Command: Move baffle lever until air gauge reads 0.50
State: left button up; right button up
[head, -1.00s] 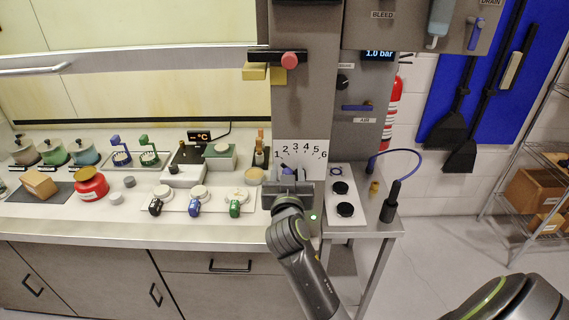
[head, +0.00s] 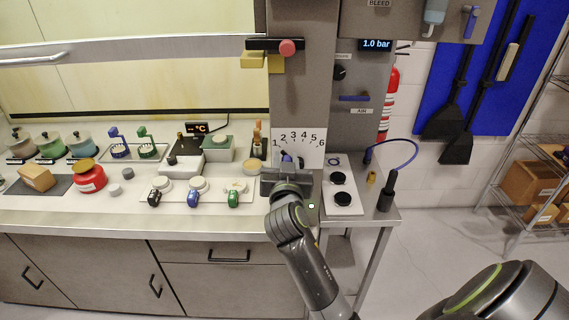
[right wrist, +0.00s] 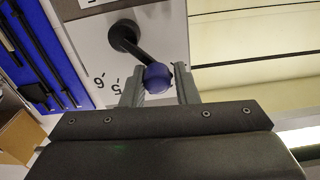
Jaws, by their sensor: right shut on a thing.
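A lever with a dark blue ball knob (right wrist: 157,77) comes out of a black round pivot on a white plate in the right wrist view. In the head view its knob (head: 287,158) shows just below the plate's scale (head: 298,138), numbered 1 to 6. My right gripper (head: 286,174) is in front of the plate, its fingers shut on the knob; the fingertips (right wrist: 159,87) flank it in the right wrist view. A display (head: 376,44) on the column reads 1.0 bar. My left gripper is not in view.
A blue handle (head: 354,98) sits above a small label on the column. A red knob (head: 287,47) sticks out higher up. Left of my gripper, the counter holds valves with coloured handles (head: 193,198) and a red pot (head: 90,178). A black cylinder (head: 387,192) stands at right.

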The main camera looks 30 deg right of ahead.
jog(key=shift+s+d+m+b, duration=0.2)
jog(key=shift+d+m+b, duration=0.2)
jog(key=shift+m+b, duration=0.65)
jog(key=shift+s+d+r+m+b, duration=0.2)
jog(key=shift+d+m+b, duration=0.15)
jog(key=shift+m, duration=0.6)
jog(key=m, duration=0.1)
jog(key=d+m+b, duration=0.1)
jog(key=m, duration=0.1)
jog(key=shift+s, duration=0.35)
jog(key=shift+s+d+m+b, duration=0.15)
jog(key=shift+d+m+b, duration=0.15)
jog(key=shift+m, duration=0.4)
jog(key=shift+s+d+m+b, duration=0.1)
jog(key=shift+d+m+b, duration=0.2)
jog(key=shift+m, duration=0.4)
jog(key=o, duration=0.8)
jog(key=shift+a, duration=0.1)
jog(key=shift+c, duration=0.2)
jog(key=shift+o, duration=0.8)
jog(key=shift+w, duration=0.2)
jog(key=shift+s, duration=0.1)
